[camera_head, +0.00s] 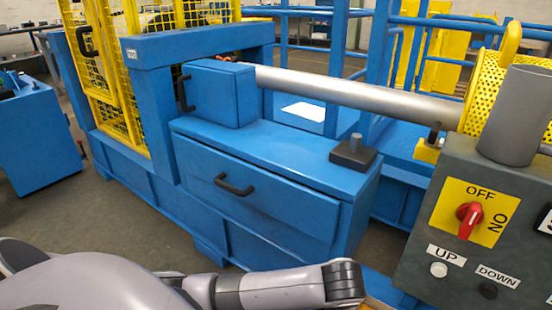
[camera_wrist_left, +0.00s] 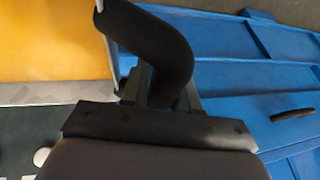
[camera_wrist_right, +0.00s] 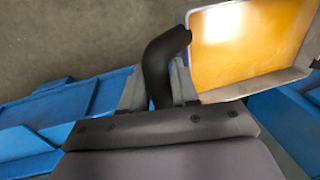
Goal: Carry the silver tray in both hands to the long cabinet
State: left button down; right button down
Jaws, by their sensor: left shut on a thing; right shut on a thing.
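The silver tray shows in part at the upper right of the right wrist view, with a pale metal rim (camera_wrist_right: 222,94) around a glossy orange inside. Its rim (camera_wrist_left: 50,94) and orange surface also show at the left of the left wrist view. My left gripper (camera_wrist_left: 160,88) is shut on a black curved handle (camera_wrist_left: 165,45) beside the tray. My right gripper (camera_wrist_right: 160,88) is shut on a similar black handle (camera_wrist_right: 160,62) at the tray's other side. Both grippers are outside the head view. I cannot tell which furniture is the long cabinet.
A blue machine base with a drawer (camera_head: 265,208) stands ahead, with a black block (camera_head: 353,153) on top. A grey control box (camera_head: 415,235) with a red knob is close at the right. Bare floor (camera_head: 115,230) lies at the left. A blue unit (camera_head: 35,140) stands far left.

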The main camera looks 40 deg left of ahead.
aim_at(284, 148)
jog(key=j, duration=1.55)
